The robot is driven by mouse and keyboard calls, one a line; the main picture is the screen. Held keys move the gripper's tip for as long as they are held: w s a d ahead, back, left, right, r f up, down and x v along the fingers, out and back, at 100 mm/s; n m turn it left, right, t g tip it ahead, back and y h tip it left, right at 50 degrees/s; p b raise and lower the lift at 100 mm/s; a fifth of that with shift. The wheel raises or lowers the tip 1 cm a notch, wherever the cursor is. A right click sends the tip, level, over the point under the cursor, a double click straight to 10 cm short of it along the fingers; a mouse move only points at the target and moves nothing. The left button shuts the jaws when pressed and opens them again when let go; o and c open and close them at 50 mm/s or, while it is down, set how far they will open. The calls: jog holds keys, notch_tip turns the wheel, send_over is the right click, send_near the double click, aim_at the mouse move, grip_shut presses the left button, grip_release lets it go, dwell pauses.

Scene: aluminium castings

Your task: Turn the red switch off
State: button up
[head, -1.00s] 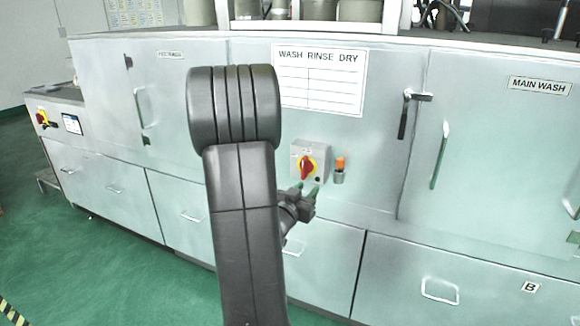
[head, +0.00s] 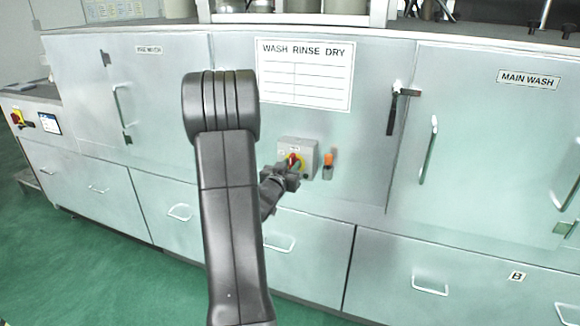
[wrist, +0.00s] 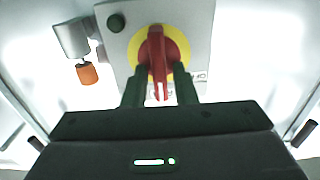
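The red switch (head: 291,158) is a rotary handle on a round yellow plate, on a grey box (head: 310,152) fixed to the metal cabinet front. My gripper (head: 290,166) is at the lower part of the switch, covering some of it in the head view. In the wrist view the red switch (wrist: 156,48) stands upright in the picture. The two dark fingers of my gripper (wrist: 160,76) are apart, one on each side of the handle. Narrow gaps seem to show beside the handle, so the gripper looks open around it. Part of a printed label shows beside the right finger.
An orange-topped fitting (head: 328,164) sticks out just right of the box. It also shows in the wrist view (wrist: 87,73). A black door latch (head: 394,105) and door handles are farther right. Another red-yellow switch (head: 17,117) is at far left. Green floor lies open at lower left.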

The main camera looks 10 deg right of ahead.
grip_shut()
jog(key=n+p, duration=0.1)
jog(key=n, duration=0.5)
jog(key=n+p, duration=0.2)
jog(key=n, duration=0.4)
jog(key=a+f+n+p, duration=0.1)
jog(key=n+p, duration=0.1)
jog(key=n, duration=0.3)
jog(key=shift+w+n, duration=0.35)
jog(key=shift+n, duration=0.05)
jog(key=shift+f, duration=0.1)
dwell(0.4)
jog(key=shift+o, duration=1.5)
grip_release()
